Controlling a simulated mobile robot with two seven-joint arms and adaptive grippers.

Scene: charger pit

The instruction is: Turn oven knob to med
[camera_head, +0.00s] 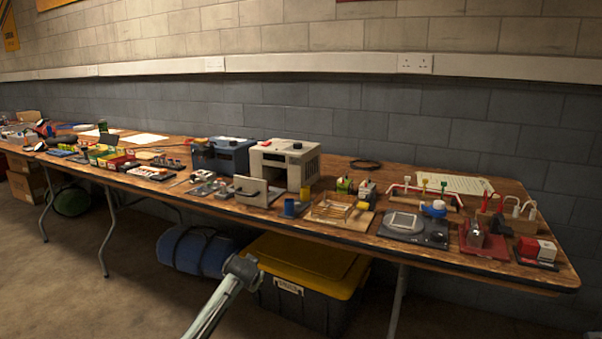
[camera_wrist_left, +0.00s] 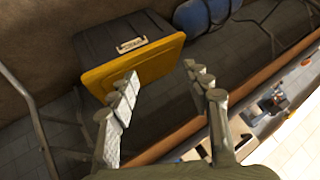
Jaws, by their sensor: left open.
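A cream box-shaped oven (camera_head: 285,163) stands on the long workbench near the middle of the head view. Its front door (camera_head: 256,191) hangs open toward the bench's front edge. A small dark knob (camera_head: 296,146) shows on its top; its markings are too small to read. My left gripper (camera_head: 242,268) is in front of the bench and below its top, apart from the oven. In the left wrist view the left gripper (camera_wrist_left: 160,70) has its fingers spread with nothing between them. My right gripper is out of view.
The wooden workbench (camera_head: 345,210) carries a blue box device (camera_head: 222,155) left of the oven and a scale-like device (camera_head: 403,222) to the right. A black crate with a yellow lid (camera_head: 310,264) and a blue roll (camera_head: 196,250) lie under the bench. Floor is free in front.

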